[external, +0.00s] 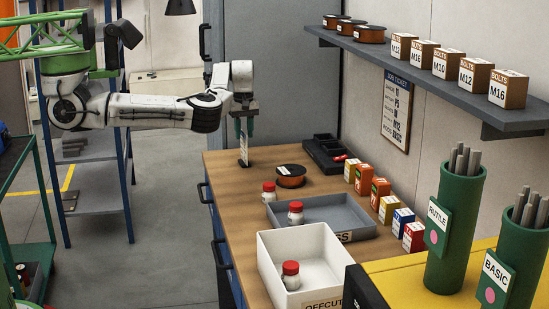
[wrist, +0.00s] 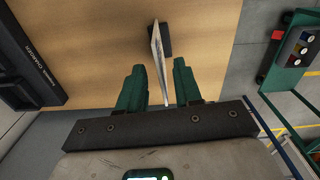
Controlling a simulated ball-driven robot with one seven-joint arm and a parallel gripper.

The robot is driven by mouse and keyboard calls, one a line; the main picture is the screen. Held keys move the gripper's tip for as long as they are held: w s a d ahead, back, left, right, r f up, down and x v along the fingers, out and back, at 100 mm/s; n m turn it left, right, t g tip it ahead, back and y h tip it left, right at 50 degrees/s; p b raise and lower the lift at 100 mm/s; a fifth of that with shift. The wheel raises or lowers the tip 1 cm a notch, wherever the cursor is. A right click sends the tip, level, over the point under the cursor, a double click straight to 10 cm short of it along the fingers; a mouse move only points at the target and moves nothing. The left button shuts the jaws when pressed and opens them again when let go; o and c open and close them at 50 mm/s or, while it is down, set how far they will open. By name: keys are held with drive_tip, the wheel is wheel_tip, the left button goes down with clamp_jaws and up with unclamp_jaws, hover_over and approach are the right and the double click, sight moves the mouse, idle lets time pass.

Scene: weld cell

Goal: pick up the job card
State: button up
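The job card (external: 244,152) looks like a thin white card standing upright near the far end of the wooden bench. In the wrist view the card (wrist: 160,58) shows nearly edge-on, with a small dark block (wrist: 166,38) at its foot. My gripper (external: 244,130) points down over the card. Its two green fingers, seen in the wrist view (wrist: 158,75), are open on either side of the card, with a visible gap to each. Part of the card is hidden behind the fingers in the external view.
Several small boxes, white jars with red lids, a grey tray (external: 330,208) and a white bin (external: 297,247) stand nearer the camera. A job ticket (external: 397,110) hangs on the wall.

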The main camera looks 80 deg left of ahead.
hover_over(244, 161)
wheel_tip(244, 161, down, 4)
drive_tip(key=shift+w+a+f, duration=0.1)
drive_tip(key=shift+a, duration=0.05)
drive_tip(key=shift+c, duration=0.2)
clamp_jaws()
idle(0.4)
